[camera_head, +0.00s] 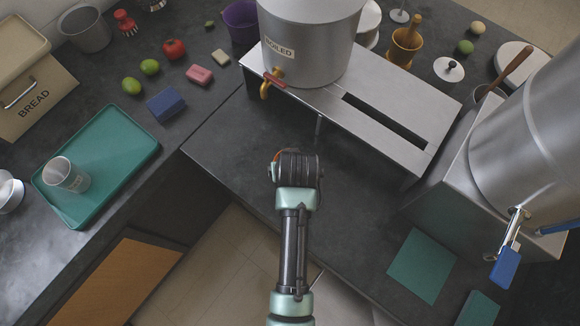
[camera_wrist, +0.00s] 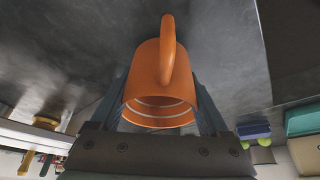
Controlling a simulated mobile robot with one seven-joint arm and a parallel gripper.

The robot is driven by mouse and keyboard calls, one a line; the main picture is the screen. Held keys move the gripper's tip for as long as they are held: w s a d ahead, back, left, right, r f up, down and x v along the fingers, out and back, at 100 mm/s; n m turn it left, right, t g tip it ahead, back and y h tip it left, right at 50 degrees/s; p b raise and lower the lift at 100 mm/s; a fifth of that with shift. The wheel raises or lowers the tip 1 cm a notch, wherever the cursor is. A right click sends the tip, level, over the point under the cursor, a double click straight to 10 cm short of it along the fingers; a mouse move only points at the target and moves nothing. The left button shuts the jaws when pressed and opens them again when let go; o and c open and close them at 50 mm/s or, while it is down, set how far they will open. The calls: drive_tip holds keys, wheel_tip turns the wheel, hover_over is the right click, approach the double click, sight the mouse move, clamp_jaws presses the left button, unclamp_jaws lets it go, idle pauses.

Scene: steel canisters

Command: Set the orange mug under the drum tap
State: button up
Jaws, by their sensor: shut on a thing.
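My gripper (camera_wrist: 162,103) is shut on the orange mug (camera_wrist: 145,78), with a finger on each side of it in the wrist view. The mug's open rim and its handle face the camera. In the head view my gripper (camera_head: 278,165) is over the dark counter, and only a sliver of the mug (camera_head: 277,156) shows; my wrist hides the rest. A steel drum (camera_head: 310,45) labelled BOILED has a brass tap (camera_head: 267,86) with a red handle, above and left of my gripper. A second steel drum (camera_head: 535,140) at right has a tap (camera_head: 516,222) with a blue handle.
The BOILED drum stands on a slotted steel stand (camera_head: 410,105), whose front edge is near my gripper. A green tray (camera_head: 115,140) with a clear cup (camera_head: 66,175) lies left. A blue block (camera_head: 165,104) and fruit lie beyond. Counter around my gripper is clear.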

drive_tip(key=shift+f, duration=0.55)
drive_tip(key=o, duration=1.2)
drive_tip(key=shift+f, duration=0.1)
